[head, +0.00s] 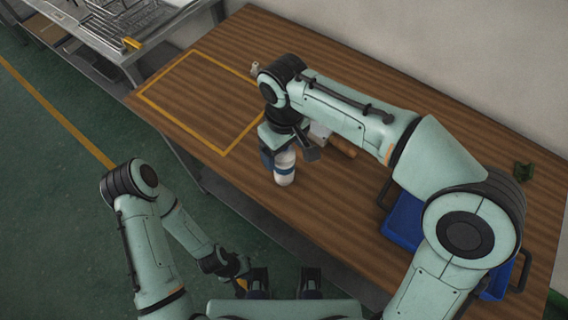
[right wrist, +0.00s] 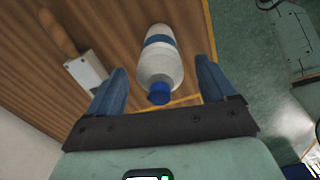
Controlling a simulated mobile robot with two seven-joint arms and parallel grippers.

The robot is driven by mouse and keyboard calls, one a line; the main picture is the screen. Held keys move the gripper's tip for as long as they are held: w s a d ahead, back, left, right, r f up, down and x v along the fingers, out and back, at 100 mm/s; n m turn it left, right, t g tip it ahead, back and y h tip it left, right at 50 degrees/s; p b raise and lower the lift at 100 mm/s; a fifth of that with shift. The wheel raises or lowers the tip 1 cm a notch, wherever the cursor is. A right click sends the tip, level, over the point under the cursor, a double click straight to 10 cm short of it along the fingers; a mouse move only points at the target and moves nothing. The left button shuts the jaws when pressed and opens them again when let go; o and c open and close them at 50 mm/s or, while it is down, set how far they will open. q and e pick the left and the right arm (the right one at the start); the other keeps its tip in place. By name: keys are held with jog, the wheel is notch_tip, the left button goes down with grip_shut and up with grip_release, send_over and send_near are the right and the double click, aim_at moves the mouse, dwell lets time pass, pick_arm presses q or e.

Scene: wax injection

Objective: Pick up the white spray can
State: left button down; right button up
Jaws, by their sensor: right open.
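The white spray can (head: 285,172), with a blue band and blue cap, stands on the wooden table near its front edge, just outside the yellow outline. In the right wrist view the can (right wrist: 161,68) shows between the two blue fingers, with a gap on each side. My right gripper (right wrist: 158,85) is open around it and not closed on it. In the head view my right gripper (head: 283,156) is at the can, and the wrist hides part of the can. My left gripper (head: 240,275) hangs low over the floor, away from the table; its finger opening is unclear.
A white block with a brown cylindrical part (right wrist: 86,70) lies close by on the table. A blue tray (head: 404,218) is to the right, partly behind my right arm. The yellow-outlined area (head: 190,105) is mostly clear.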

jog(key=shift+f, duration=0.15)
grip_shut()
